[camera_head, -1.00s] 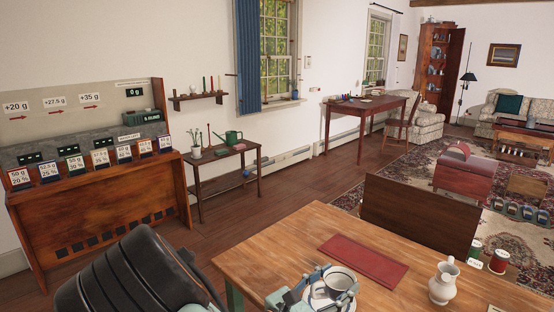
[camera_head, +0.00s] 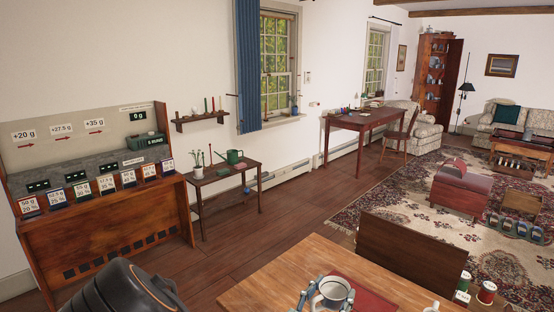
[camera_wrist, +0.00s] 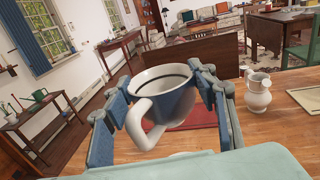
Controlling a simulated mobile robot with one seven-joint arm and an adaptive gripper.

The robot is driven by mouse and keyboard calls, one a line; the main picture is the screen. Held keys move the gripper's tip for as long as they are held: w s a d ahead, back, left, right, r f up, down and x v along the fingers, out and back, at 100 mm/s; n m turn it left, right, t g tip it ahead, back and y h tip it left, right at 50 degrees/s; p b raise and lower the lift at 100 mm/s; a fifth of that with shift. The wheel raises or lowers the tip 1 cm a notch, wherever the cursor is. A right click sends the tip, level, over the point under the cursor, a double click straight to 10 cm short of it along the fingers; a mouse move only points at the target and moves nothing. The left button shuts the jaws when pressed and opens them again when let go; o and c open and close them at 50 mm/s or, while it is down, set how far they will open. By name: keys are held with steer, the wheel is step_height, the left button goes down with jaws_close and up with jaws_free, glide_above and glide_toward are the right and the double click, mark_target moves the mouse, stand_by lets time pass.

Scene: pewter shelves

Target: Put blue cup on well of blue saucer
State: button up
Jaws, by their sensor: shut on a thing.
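The blue cup (camera_wrist: 178,106) has a white inside, a dark inner ring and a white handle on the near side. It is upright between the fingers of my gripper (camera_wrist: 170,96), which is shut on it. In the head view the cup (camera_head: 333,288) shows at the bottom edge, with my gripper (camera_head: 325,294) around it and part of the red mat behind it. The cup appears above the wooden table, but the gap beneath it is hidden. I cannot clearly make out the blue saucer now; a pale sliver below the cup in the wrist view is too covered to identify.
The wooden table (camera_head: 275,276) bears a red mat (camera_head: 373,298) and a white jug (camera_wrist: 257,94). A dark wooden panel (camera_head: 412,252) stands beyond the table. Canisters (camera_head: 486,292) are at the right. A board (camera_wrist: 306,97) lies on the table's right side.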

steer(key=shift+n+t+y, duration=0.6)
steer(key=shift+n+y, duration=0.1)
steer(key=shift+y, duration=0.2)
steer(key=shift+s+r+p, duration=0.15)
steer(key=shift+r+p, duration=1.3)
steer(key=shift+p, duration=0.3)
steer(key=shift+s+r+p, duration=0.15)
steer(key=shift+r+p, duration=1.25)
steer(key=shift+p, duration=0.35)
steer(key=shift+d, duration=0.1)
